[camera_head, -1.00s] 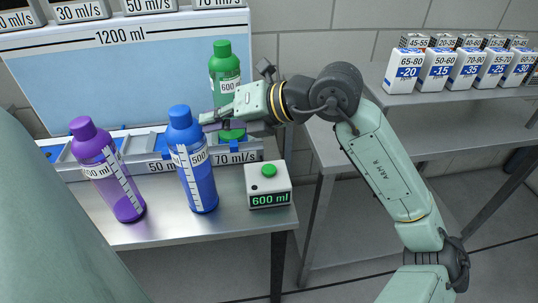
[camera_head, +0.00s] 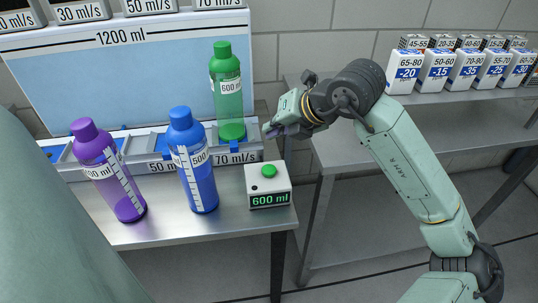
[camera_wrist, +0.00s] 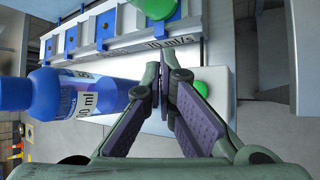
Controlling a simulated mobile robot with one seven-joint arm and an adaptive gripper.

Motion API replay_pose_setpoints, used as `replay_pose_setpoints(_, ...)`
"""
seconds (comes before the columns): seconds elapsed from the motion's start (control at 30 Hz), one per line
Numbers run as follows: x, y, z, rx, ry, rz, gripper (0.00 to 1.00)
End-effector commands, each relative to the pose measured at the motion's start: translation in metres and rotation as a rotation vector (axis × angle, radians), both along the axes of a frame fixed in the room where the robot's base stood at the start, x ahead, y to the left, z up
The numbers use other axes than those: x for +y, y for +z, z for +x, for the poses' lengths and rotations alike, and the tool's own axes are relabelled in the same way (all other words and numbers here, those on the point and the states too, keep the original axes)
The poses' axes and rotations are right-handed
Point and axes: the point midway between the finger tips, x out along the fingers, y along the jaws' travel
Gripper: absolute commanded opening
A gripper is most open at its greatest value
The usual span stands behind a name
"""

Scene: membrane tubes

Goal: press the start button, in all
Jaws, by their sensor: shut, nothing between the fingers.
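The start button is a green dome (camera_head: 269,171) on a small white box (camera_head: 268,185) whose display reads 600 ml. It stands at the front right of the bench. My gripper (camera_head: 270,131) is above and behind the box in the head view, apart from it. In the wrist view my gripper (camera_wrist: 165,80) is shut and empty, and its fingers hide part of the box. The green button (camera_wrist: 201,88) shows just right of the fingers there.
A green bottle (camera_head: 227,95) stands in the rack (camera_head: 245,157) at the 70 ml/s place. A blue bottle (camera_head: 195,170) and a purple bottle (camera_head: 110,175) stand in front of the rack. Labelled boxes (camera_head: 437,72) sit on the right shelf.

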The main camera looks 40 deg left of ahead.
Motion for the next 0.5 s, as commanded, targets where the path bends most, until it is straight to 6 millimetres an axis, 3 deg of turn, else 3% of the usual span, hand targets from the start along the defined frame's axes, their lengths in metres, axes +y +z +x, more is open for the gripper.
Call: replay_pose_setpoints(0.5, 0.000, -0.073, 0.000, 0.000, 0.000, 0.000, 0.00)
